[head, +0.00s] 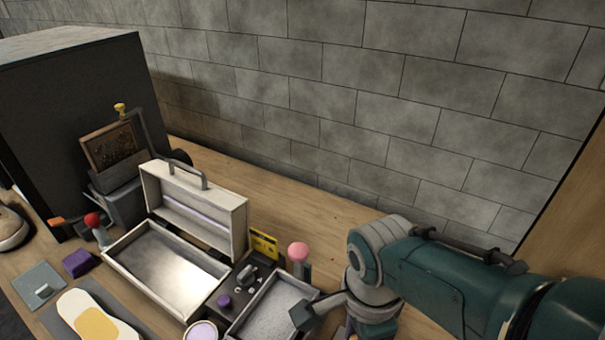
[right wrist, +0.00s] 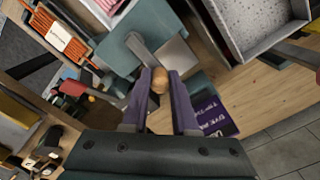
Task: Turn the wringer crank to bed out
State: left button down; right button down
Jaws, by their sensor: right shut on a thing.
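In the right wrist view, a tan rounded knob (right wrist: 160,82) sits between the purple fingers of my right gripper (right wrist: 160,76), which is shut on it. The knob appears to be the handle of the wringer crank. A pale grey arm or plate (right wrist: 177,53) and a teal body (right wrist: 122,52), seemingly the wringer, lie just beyond the fingertips. Which way the crank points relative to the bed is hard to tell. In the head view, my right arm reaches in from the right, and its wrist hides most of the wringer and the gripper. My left gripper is not in view.
A speckled grey tray (head: 239,330) lies left of my right wrist, with a pink-topped knob (head: 298,252) behind it. An open pale case (head: 119,245) stands further left. A dark cabinet (head: 70,100) fills the back left. Bare wood (head: 325,215) runs along the wall.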

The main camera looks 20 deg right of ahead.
jog(key=c, duration=0.7)
grip_release()
notch_tip(320, 180, up, 8)
jog(key=p, duration=0.5)
jog(key=shift+r, duration=0.95)
jog(key=shift+d, duration=0.15)
